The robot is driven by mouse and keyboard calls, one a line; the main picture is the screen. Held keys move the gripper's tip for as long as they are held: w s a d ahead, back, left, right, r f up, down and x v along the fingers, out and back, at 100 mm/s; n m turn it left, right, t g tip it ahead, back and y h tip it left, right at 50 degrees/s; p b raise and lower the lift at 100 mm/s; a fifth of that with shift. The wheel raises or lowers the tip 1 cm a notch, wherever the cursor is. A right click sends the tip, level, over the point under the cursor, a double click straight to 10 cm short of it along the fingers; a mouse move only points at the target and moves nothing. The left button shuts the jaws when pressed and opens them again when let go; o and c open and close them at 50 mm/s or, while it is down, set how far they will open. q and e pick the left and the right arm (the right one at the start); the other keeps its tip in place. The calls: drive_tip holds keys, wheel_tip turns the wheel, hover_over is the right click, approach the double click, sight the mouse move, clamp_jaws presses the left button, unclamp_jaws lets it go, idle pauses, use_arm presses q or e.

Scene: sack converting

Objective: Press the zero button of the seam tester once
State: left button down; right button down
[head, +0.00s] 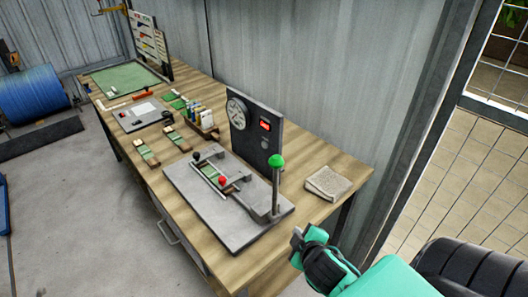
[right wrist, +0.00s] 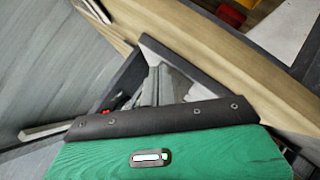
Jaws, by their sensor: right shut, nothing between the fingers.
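The seam tester (head: 225,205) stands on the bench, a grey base plate with a dark upright panel (head: 256,135) at its back. The panel carries a round dial (head: 237,113), a lit red display (head: 265,125) and a small round grey button (head: 265,143) below the display; no label on it is readable. A post with a green knob (head: 276,161) rises at the base's right end. Black and red knobs sit on the base. My right gripper (head: 297,242) is shut and empty, off the bench's near right edge, apart from the tester. My left gripper is not in view.
A stack of pale sheets (head: 328,183) lies right of the tester. Sample strips, a card holder (head: 203,122) and a green mat (head: 123,78) lie farther left on the wooden bench (head: 225,272). A corrugated wall stands close behind the bench.

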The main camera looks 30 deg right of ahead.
drive_tip(key=w+d+r+n+t+y, duration=0.2)
drive_tip(key=w+d+r+n+t, duration=0.2)
drive_tip(key=w+r+n+t, duration=0.3)
drive_tip(key=shift+r+n+y, duration=0.3)
drive_tip(key=shift+r+n, duration=0.55)
drive_tip(key=shift+n, duration=0.85)
drive_tip(key=shift+w+d, duration=0.1)
drive_tip(key=shift+w, duration=0.1)
drive_tip(key=p, duration=0.5)
approach(264, 145)
drive_tip(key=w, duration=0.6)
drive_tip(key=shift+w+a+f, duration=0.15)
drive_tip(key=shift+w+a, duration=0.2)
drive_tip(key=shift+w, duration=0.4)
